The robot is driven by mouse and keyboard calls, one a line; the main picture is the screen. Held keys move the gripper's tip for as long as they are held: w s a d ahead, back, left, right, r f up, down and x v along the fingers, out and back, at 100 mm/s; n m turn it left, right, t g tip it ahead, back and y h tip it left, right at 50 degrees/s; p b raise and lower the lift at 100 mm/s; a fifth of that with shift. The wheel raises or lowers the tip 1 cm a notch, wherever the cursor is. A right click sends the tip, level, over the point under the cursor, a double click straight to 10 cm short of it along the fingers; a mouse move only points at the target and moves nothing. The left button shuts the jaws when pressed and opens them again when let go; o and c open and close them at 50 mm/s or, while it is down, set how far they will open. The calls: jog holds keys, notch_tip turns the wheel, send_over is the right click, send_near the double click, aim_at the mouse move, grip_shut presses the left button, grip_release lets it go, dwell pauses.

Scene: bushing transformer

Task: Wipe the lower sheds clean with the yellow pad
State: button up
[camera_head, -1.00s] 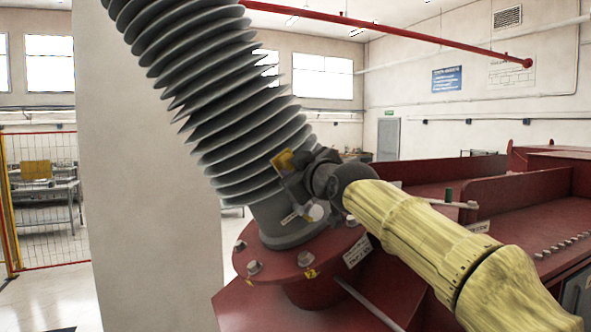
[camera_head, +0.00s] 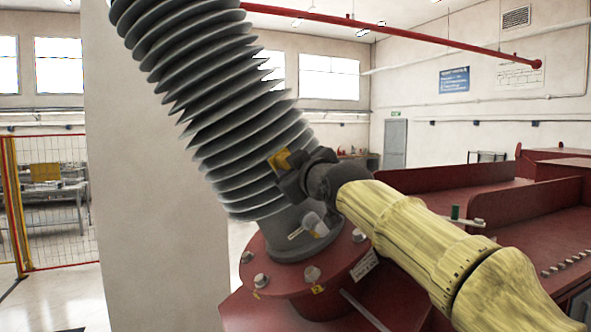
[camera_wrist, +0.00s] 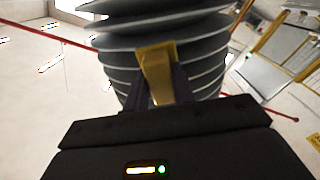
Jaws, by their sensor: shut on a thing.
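The grey ribbed bushing (camera_head: 205,100) leans up to the left from a red flange (camera_head: 335,262). Its lower sheds (camera_head: 245,190) sit just above the grey base collar. My gripper (camera_head: 284,166) is at the right side of these lower sheds, shut on the yellow pad (camera_head: 279,159). In the wrist view the pad (camera_wrist: 157,72) stands between the two dark fingers, in front of the sheds (camera_wrist: 205,62). The pad overlaps the shed edges there; I cannot tell whether it touches them. The far side of the bushing is hidden.
The flange carries several bolts (camera_head: 312,274) below my gripper. The red transformer tank (camera_head: 460,215) with raised walls fills the right. A pale pillar (camera_head: 150,200) stands left of the bushing. A red pipe (camera_head: 400,37) crosses overhead.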

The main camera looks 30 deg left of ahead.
jog(key=shift+s+a+r+p, duration=0.25)
jog(key=shift+r+p, duration=0.1)
jog(key=shift+r, duration=0.2)
jog(key=shift+s+a+r+p, duration=0.1)
jog(key=shift+s+r+p, duration=0.2)
jog(key=shift+r, duration=0.2)
jog(key=shift+a, duration=0.1)
jog(key=shift+w+f, duration=0.1)
jog(key=shift+s+a+r+p, duration=0.1)
jog(key=shift+s+r+p, duration=0.15)
jog(key=shift+r+p, duration=0.45)
jog(key=shift+s+a+r+p, duration=0.3)
jog(key=shift+s+r+p, duration=0.2)
jog(key=shift+r+p, duration=0.3)
jog(key=shift+a, duration=0.1)
jog(key=shift+s+a+r+p, duration=0.2)
jog(key=shift+r+p, duration=0.2)
jog(key=shift+r, duration=0.1)
jog(key=shift+s+a+r+p, duration=0.15)
jog(key=shift+s+r+p, duration=0.05)
jog(key=shift+r+p, duration=0.25)
jog(key=shift+s+a+r+p, duration=0.2)
jog(key=shift+r+p, duration=0.15)
jog(key=shift+r, duration=0.2)
